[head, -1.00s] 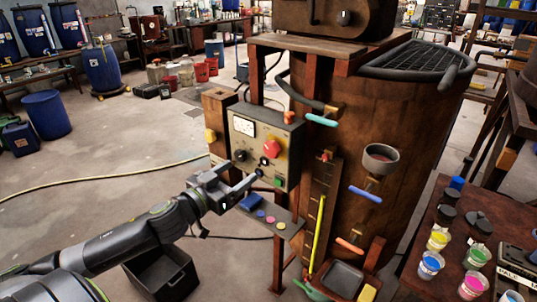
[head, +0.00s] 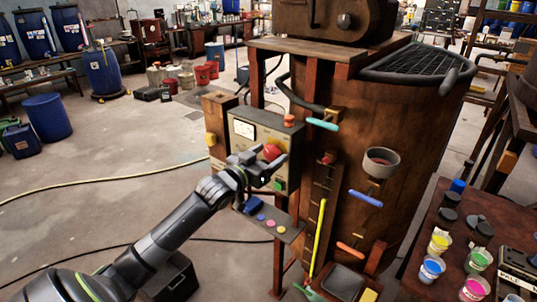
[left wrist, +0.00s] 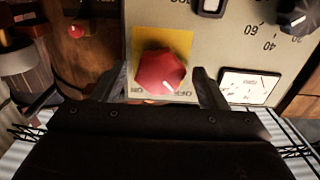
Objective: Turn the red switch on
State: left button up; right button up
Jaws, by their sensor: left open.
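The red switch (head: 272,152) is a red rotary knob on the front of a grey control box (head: 243,148). In the left wrist view the red knob (left wrist: 160,72) sits on a yellow plate (left wrist: 178,42), with a short white mark at its edge toward the lettering that seems to read OFF. My left gripper (head: 279,168) is open in front of the box. Its two fingers (left wrist: 160,84) stand on either side of the knob with gaps. I cannot tell how deep they reach around it. My right gripper is out of view.
A gauge (head: 244,129) and a dark dial (left wrist: 297,16) are on the same box. A small shelf with coloured buttons (head: 270,224) juts out below. The rusty vat (head: 400,130) with coloured levers stands right of the box. A table (head: 410,250) with paint cups is at right.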

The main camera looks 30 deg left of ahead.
pick_arm(q)
jog(key=shift+w, duration=0.25)
jog(key=c, duration=1)
